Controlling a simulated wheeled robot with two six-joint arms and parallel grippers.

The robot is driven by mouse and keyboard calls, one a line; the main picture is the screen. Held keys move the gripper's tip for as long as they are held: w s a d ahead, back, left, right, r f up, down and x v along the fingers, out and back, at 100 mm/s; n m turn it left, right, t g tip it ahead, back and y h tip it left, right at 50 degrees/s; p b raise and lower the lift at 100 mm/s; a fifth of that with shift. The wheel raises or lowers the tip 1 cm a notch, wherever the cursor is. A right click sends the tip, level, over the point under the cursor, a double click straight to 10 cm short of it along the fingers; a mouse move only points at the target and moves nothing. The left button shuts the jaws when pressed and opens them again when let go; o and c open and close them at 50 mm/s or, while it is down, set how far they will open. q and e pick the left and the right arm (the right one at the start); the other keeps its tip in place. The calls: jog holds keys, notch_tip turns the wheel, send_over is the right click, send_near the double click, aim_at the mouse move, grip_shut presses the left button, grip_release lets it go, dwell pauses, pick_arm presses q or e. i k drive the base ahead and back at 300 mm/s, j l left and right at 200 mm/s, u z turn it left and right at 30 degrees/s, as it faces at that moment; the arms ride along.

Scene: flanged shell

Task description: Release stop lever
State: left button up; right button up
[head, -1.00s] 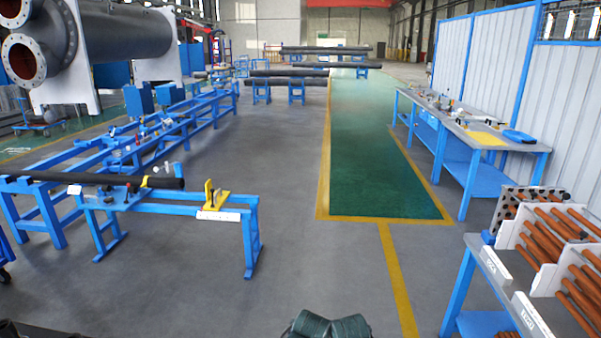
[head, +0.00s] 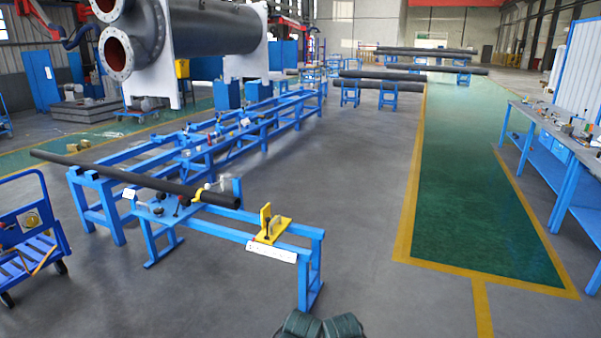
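A yellow stop bracket (head: 270,222) with an upright plate stands on the end of a low blue frame (head: 228,233), left of centre in the head view. A white label (head: 271,254) is on the frame's side below it. A long dark pipe (head: 130,178) lies across the frame, its near end short of the yellow bracket. Small dark knobs or handles (head: 185,201) show beside the pipe near a small clamp. I cannot tell which part is the stop lever or how it is set.
A blue cart (head: 30,240) stands at the left. A large grey flanged shell (head: 190,32) is at the back left. A long blue worktable (head: 560,150) is at the right. The grey floor right of the frame is clear, as is the green walkway (head: 465,190).

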aim_at(268, 220)
jog(key=i+u, duration=0.4)
jog(key=i, duration=0.35)
jog(key=i+j+z, duration=0.1)
jog(key=i+z, duration=0.25)
jog(key=i, duration=1.8)
